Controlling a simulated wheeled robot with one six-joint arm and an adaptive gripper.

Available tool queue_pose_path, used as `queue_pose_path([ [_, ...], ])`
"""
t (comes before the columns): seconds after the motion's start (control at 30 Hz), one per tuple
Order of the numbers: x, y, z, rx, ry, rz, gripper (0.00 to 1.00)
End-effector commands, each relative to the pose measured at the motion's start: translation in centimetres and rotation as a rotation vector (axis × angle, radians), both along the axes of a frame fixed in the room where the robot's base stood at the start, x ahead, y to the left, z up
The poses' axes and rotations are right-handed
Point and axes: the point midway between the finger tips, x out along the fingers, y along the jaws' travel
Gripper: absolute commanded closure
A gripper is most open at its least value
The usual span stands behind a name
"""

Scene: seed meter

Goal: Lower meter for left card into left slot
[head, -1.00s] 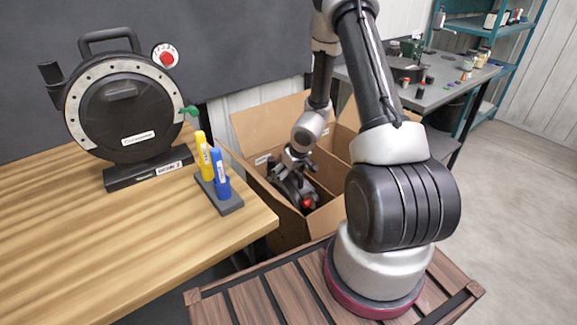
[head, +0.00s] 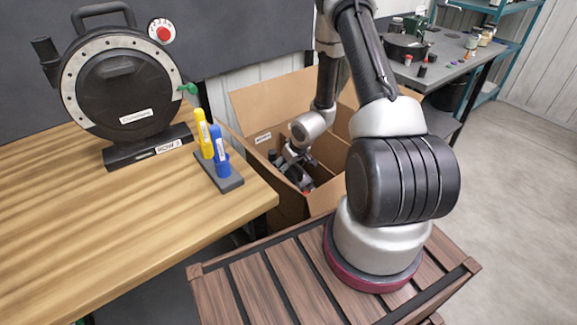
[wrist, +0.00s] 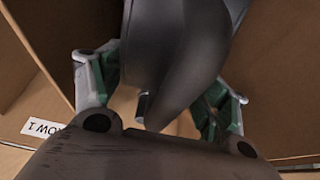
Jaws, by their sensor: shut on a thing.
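My gripper (wrist: 163,92) is shut on the meter (wrist: 185,45), a dark grey body between its green-padded fingers. In the head view my gripper (head: 293,158) is down inside the open cardboard box (head: 262,100), and a red end of the meter (head: 307,192) shows low in the box. Cardboard walls stand on both sides of the meter in the wrist view. A white card reading "ROW 1" (wrist: 45,130) is on the cardboard at lower left. A white card (head: 263,137) also shows on the box wall in the head view. The meter's lower end and the slot floor are hidden.
A grey table (head: 450,68) with small items is behind at right. Box flaps rise around my arm.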

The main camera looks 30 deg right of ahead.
Motion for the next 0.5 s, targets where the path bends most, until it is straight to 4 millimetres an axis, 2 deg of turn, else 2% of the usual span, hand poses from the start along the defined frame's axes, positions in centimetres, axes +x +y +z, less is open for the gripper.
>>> queue_pose_path([
  [0.5, 0.12, -0.04, -0.6, 0.003, 0.0, 0.001, 0.97],
])
